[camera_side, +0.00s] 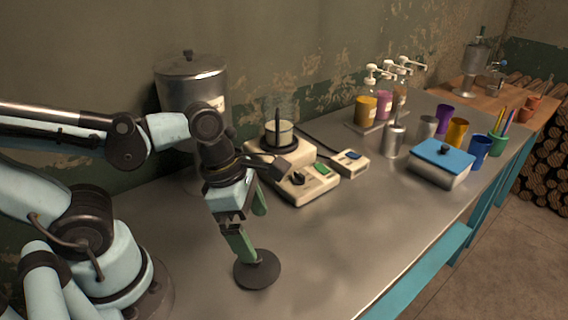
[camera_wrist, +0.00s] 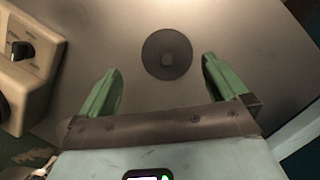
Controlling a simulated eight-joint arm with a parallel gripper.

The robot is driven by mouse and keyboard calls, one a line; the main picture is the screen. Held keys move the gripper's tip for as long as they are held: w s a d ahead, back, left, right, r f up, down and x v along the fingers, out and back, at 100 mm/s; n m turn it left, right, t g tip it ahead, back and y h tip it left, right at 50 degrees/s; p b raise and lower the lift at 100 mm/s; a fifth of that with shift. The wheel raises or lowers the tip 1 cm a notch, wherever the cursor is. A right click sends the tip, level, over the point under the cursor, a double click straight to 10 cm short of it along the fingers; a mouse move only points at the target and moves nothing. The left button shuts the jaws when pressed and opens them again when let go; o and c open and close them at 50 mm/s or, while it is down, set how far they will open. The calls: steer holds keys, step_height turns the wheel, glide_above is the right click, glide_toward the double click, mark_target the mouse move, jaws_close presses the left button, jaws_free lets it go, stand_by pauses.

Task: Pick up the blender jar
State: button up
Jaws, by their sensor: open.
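A clear vessel with pale contents and a dark upright rod (camera_side: 279,133), which looks like the blender jar, stands upright on a cream appliance base (camera_side: 309,186) in the side view. My gripper (camera_side: 251,226) is in front of it and to its left, pointing down, open and empty. It is apart from the jar. Below the fingers, a dark round disc with a small centre knob (camera_side: 257,270) lies on the metal counter. In the wrist view the disc (camera_wrist: 167,55) shows between and beyond the open fingertips (camera_wrist: 160,72). The jar is not visible there.
A large lidded metal canister (camera_side: 190,82) stands behind my arm. A small cabled box (camera_side: 349,163) sits right of the base. Pump bottles (camera_side: 366,108), coloured cups (camera_side: 457,132) and a blue-lidded box (camera_side: 441,162) stand farther right. The counter's front middle (camera_side: 340,240) is clear.

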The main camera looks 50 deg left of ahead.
mark_target(278, 100)
step_height(278, 100, up, 18)
steer(key=w+a+m+t+y, duration=0.7)
steer(key=w+a+m+y, duration=0.6)
steer(key=w+m, duration=0.35)
steer(key=shift+m+g+h, duration=0.25)
steer(key=shift+g+h, duration=0.05)
steer(key=shift+h, duration=0.1)
steer(key=shift+w+a+f, duration=1.05)
steer(key=shift+a+f, duration=0.5)
steer(key=shift+w+a+f, duration=1.1)
steer(key=shift+a+f, duration=0.4)
steer(key=shift+f, duration=0.1)
steer(key=shift+w+a+f, duration=1.05)
steer(key=shift+a+f, duration=0.5)
steer(key=c, duration=1.4)
steer(key=shift+c, duration=0.2)
steer(key=shift+r, duration=0.15)
